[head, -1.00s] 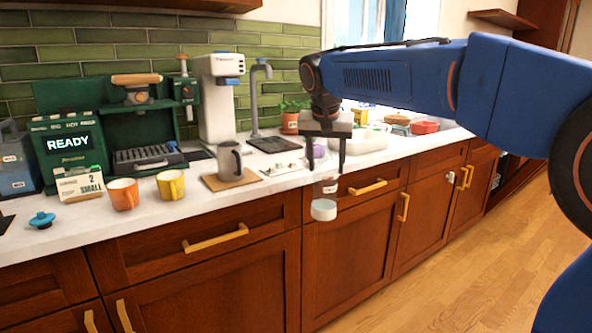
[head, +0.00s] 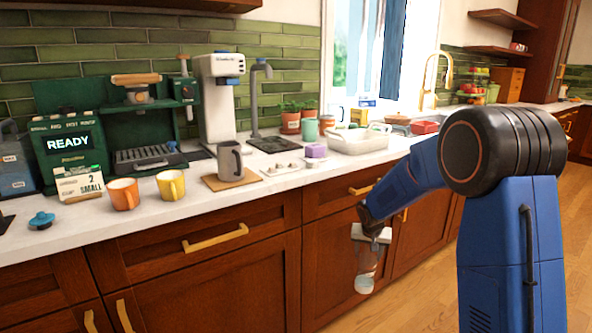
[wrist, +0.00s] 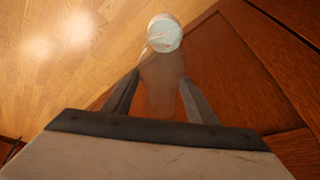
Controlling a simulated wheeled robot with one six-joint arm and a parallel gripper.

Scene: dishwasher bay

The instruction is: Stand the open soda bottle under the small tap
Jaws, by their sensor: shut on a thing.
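My gripper (head: 369,258) is shut on a clear, see-through bottle (head: 367,266) in front of the lower cabinets, below counter height. The bottle hangs between the fingers with its pale end (head: 364,285) down and leans slightly in the head view. In the wrist view the bottle (wrist: 161,82) lies between the two fingers (wrist: 160,90), its pale round end (wrist: 164,33) beyond them. Its mouth is hidden by the gripper. The small grey tap (head: 256,92) stands at the back of the counter, left of my gripper, with a dark drain plate (head: 272,144) below it.
A grey mug (head: 230,162) on a wooden board (head: 222,182) stands in front of the white machine (head: 219,95). A small tray (head: 287,168), purple block (head: 316,151) and white basin (head: 357,141) sit right of it. A gold tap (head: 447,60) is farther right. Drawer handles project nearby.

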